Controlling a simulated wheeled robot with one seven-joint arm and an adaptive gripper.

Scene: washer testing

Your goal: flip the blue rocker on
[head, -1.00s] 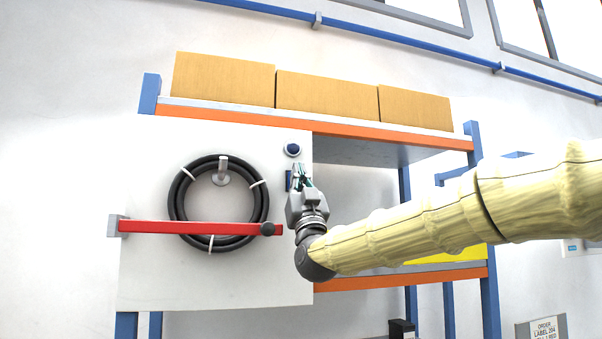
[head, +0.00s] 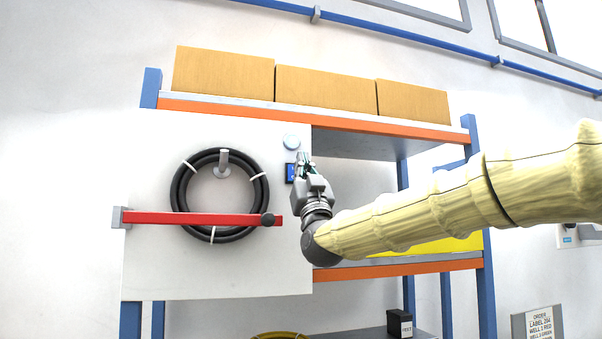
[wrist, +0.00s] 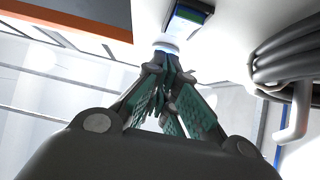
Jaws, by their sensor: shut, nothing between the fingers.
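The blue rocker (head: 290,172) sits in a dark housing near the right edge of the white panel (head: 215,275). It also shows at the top of the wrist view (wrist: 189,20). Above it on the panel is a round lamp or button (head: 291,142), now pale blue. My gripper (head: 303,157) is just right of the rocker in the head view, pointing up towards the panel. Its fingers are shut and empty, and their tips come together in the wrist view (wrist: 166,72). Whether they touch the rocker or panel I cannot tell.
A black hose coil (head: 176,195) hangs left of the rocker. A red bar (head: 190,218) with a dark knob crosses it towards my gripper. Boxes (head: 325,90) stand on the orange-edged shelf above. The shelf bay right of the panel is partly open.

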